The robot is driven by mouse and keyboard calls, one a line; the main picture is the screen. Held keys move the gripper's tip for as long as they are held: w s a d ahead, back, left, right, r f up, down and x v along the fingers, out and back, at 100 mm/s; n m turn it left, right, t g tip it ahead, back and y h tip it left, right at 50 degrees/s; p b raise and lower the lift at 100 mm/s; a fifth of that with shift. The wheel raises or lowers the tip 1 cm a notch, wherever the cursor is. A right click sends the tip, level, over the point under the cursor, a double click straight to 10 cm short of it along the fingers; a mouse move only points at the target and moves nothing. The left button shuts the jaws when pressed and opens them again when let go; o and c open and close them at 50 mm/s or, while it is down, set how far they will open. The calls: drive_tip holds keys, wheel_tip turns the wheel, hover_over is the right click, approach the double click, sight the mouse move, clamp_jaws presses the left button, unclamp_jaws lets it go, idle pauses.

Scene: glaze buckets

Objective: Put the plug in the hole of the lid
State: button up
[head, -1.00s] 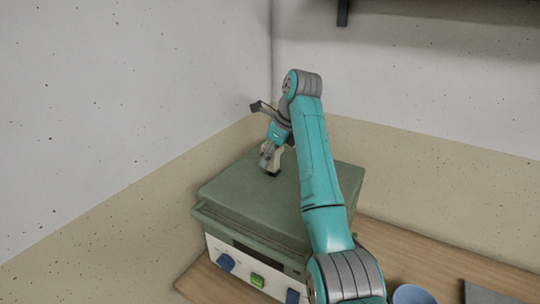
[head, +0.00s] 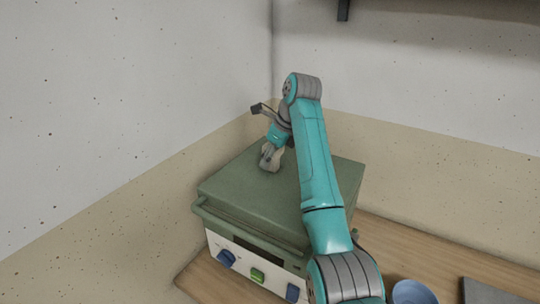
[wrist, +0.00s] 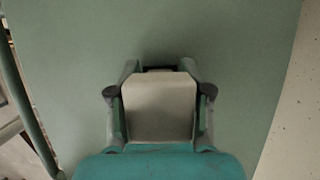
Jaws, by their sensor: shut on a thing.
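My gripper (head: 269,163) points down at the green lid (head: 325,182) of the box, near the middle of its top. In the wrist view its two fingers (wrist: 160,95) are shut on the sides of a pale grey-beige block, the plug (wrist: 160,110). A narrow dark strip (wrist: 158,69) shows just past the plug's far edge; I cannot tell whether it is the hole's edge or a part of the plug. The plug and fingers hide the rest of the hole. The plug's lower end is at or very near the lid, and how deep it sits is hidden.
The box's white front panel (head: 240,265) carries blue and green knobs, with a green handle bar above. A blue bowl (head: 412,292) and a dark flat thing (head: 490,291) lie to the right on the wooden top (head: 395,255). Walls stand left and behind.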

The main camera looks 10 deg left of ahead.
sight(267, 143)
drive_tip(key=shift+f, duration=0.4)
drive_tip(key=o, duration=1.3)
drive_tip(key=shift+o, duration=0.3)
drive_tip(key=shift+o, duration=0.9)
drive_tip(key=shift+r, duration=0.1)
drive_tip(key=shift+r, duration=3.9)
